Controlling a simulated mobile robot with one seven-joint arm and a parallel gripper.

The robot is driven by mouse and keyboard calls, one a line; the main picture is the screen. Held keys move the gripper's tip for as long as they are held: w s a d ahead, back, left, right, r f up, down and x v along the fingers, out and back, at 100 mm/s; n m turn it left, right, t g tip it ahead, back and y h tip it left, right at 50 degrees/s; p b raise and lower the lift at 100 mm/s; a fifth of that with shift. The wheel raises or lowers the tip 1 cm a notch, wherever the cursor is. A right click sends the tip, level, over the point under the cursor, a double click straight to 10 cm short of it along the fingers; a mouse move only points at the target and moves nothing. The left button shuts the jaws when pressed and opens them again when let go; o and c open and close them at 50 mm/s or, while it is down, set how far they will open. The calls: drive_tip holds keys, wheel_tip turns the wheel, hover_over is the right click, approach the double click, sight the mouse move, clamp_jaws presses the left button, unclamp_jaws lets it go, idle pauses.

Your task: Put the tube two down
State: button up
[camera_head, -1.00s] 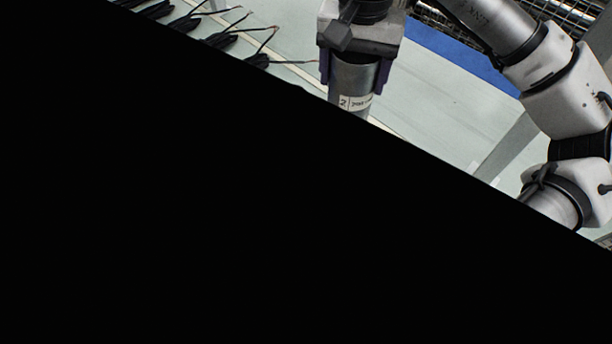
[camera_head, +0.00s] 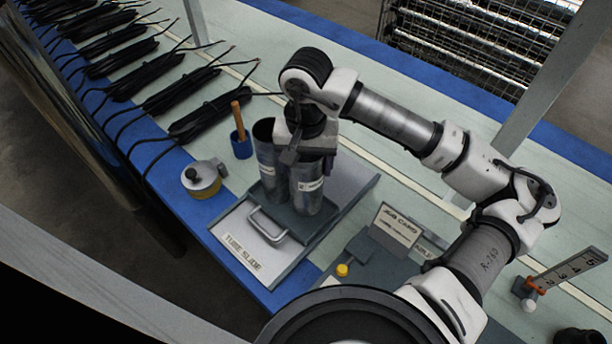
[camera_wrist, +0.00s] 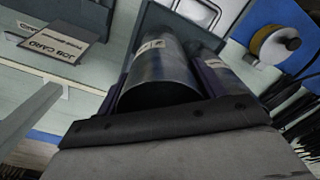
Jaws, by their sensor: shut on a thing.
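My gripper (camera_head: 308,158) is shut on the upper part of a grey metal tube with a white label, tube two (camera_head: 307,192). The tube is upright over the dark base of the tube slide (camera_head: 238,250); its lower end is at that base, though I cannot tell whether it bears on it. A second metal tube (camera_head: 268,165) stands close beside it on the left. In the wrist view, the held tube (camera_wrist: 160,75) lies between my fingers, and the other tube (camera_wrist: 205,50) is partly hidden behind the right finger.
A metal handle (camera_head: 267,226) is at the slide's front. A yellow round container (camera_head: 204,180) and a blue cup (camera_head: 241,146) with a wooden handle stand left. Black cable bundles (camera_head: 205,116) lie further left. A job card (camera_head: 396,228) stands right. Clear bench lies behind.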

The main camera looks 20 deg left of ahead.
drive_tip(key=shift+f+p, duration=0.3)
drive_tip(key=shift+f, duration=2.65)
drive_tip(key=o, duration=1.2)
drive_tip(key=shift+r, duration=0.1)
wheel_tip(320, 180, up, 12)
drive_tip(key=b, duration=0.1)
drive_tip(key=shift+r, duration=0.1)
